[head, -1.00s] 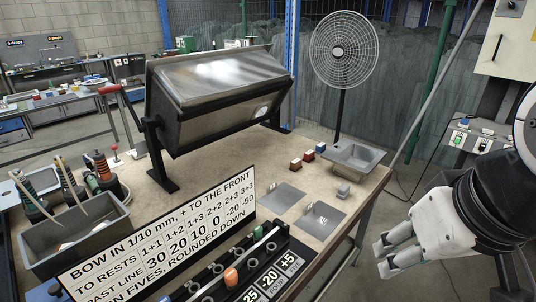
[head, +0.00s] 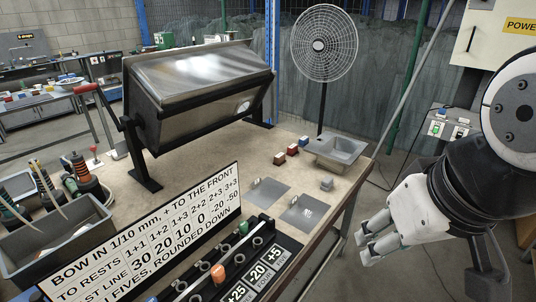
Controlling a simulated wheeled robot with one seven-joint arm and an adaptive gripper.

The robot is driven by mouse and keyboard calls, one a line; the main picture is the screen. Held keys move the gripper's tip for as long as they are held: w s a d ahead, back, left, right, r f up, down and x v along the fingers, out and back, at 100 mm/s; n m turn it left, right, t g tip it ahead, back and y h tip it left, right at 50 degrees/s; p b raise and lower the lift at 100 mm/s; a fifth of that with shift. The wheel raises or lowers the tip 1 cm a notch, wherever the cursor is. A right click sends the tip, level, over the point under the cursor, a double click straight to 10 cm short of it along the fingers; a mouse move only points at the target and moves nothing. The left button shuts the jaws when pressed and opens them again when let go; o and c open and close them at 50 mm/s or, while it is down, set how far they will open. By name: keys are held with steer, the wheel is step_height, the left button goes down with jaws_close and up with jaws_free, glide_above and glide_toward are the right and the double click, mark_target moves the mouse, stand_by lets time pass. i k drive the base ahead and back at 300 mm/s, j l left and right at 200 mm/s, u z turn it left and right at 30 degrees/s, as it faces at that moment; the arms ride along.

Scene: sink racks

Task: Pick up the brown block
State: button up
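A small brown block (head: 280,159) rests on the worktop, the nearest in a short row of blocks left of the grey metal sink tray. A reddish block (head: 292,150) and a blue block (head: 303,141) sit just behind it. My gripper (head: 362,243) is at the right, beyond the table's right edge, well apart from the blocks. Its pale fingers point left, are spread apart, and hold nothing that I can see.
The grey sink tray (head: 358,146) stands at the table's back right corner. Two flat grey plates (head: 305,212) and a small grey block (head: 327,184) lie nearer. A lettered board (head: 150,235), a large tilted metal box (head: 195,85) and a fan (head: 324,45) stand around the worktop.

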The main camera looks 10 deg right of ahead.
mark_target(279, 159)
steer(key=u, duration=0.25)
steer(key=i+l+u, duration=0.2)
steer(key=u, duration=0.2)
steer(key=i+l+u, duration=0.1)
steer(key=l+u, duration=0.3)
steer(key=i+l+u, duration=0.1)
steer(key=l, duration=0.5)
steer(key=i+l+u, duration=0.1)
steer(key=l, duration=0.45)
steer(key=i+l+u, duration=0.15)
steer(key=l, duration=0.45)
steer(key=i+l+u, duration=0.1)
steer(key=l, duration=1.25)
steer(key=i+l, duration=0.15)
steer(key=l, duration=0.5)
